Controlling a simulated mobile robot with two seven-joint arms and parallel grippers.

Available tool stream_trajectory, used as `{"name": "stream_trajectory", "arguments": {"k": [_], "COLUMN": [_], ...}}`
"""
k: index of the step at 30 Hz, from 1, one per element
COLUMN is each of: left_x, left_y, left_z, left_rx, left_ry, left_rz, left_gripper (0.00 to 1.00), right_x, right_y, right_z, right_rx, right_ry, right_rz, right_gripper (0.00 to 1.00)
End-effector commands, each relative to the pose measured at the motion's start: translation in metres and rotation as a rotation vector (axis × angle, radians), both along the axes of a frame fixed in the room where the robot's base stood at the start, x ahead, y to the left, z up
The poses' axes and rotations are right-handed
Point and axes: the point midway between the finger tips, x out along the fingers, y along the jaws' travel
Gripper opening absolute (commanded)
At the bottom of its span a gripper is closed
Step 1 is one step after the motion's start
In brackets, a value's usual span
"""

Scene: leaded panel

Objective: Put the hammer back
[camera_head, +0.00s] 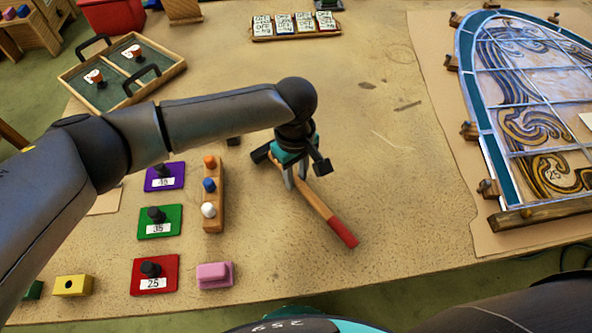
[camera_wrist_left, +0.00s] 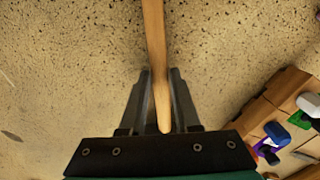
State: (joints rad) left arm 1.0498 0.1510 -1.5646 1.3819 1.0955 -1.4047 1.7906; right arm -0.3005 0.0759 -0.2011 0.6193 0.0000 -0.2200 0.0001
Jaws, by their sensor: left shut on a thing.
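The hammer (camera_head: 318,208) has a pale wooden handle and a red far end, and lies slanting toward the lower right in the head view. My left gripper (camera_head: 296,183) points down at it and is shut on the wooden handle. In the left wrist view the handle (camera_wrist_left: 153,30) runs between the two fingers (camera_wrist_left: 160,85), with a rounded end near the palm. The red end is outside the wrist view. I cannot tell whether the hammer touches the table or hangs just above it. My right gripper is not in view.
A leaded panel (camera_head: 487,120) lies at the right on a board. A wooden block (camera_head: 213,221) with knobs and purple, green (camera_head: 174,222) and red (camera_head: 140,284) plates stand left of the hammer. A divided tray (camera_head: 70,80) is at the back left. The middle right is mostly clear.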

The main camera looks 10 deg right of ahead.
Motion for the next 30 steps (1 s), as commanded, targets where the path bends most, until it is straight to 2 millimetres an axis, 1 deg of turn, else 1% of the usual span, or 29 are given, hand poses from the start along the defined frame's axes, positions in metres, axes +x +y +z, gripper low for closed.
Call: {"name": "stream_trajectory", "arguments": {"k": [3, 10, 11, 19, 20, 26, 30], "left_x": [0.0002, 0.0004, 0.0004, 0.0002, 0.0001, -0.0005, 0.0], "left_y": [-0.0008, -0.0006, -0.0006, -0.0003, -0.0003, 0.0002, 0.0002], "left_z": [-0.0035, -0.0034, -0.0034, -0.0038, -0.0039, -0.0046, 0.0023], "left_rx": [-0.002, -0.001, -0.001, -0.001, -0.001, 0.0, 0.0], "left_ry": [-0.001, -0.002, -0.002, -0.001, -0.001, 0.001, 0.001], "left_rz": [-0.001, -0.001, -0.001, -0.001, -0.001, 0.0, 0.0], "left_gripper": [0.0, 0.0, 0.34, 0.65, 0.66, 0.66, 0.66], "right_x": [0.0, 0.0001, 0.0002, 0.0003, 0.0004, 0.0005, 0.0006], "right_y": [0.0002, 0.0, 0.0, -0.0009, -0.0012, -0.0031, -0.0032], "right_z": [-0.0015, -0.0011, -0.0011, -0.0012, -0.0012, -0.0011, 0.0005], "right_rx": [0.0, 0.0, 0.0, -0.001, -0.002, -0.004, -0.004], "right_ry": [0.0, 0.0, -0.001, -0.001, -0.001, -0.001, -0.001], "right_rz": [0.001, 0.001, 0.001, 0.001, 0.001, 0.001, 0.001], "right_gripper": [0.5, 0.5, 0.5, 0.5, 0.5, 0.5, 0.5]}}
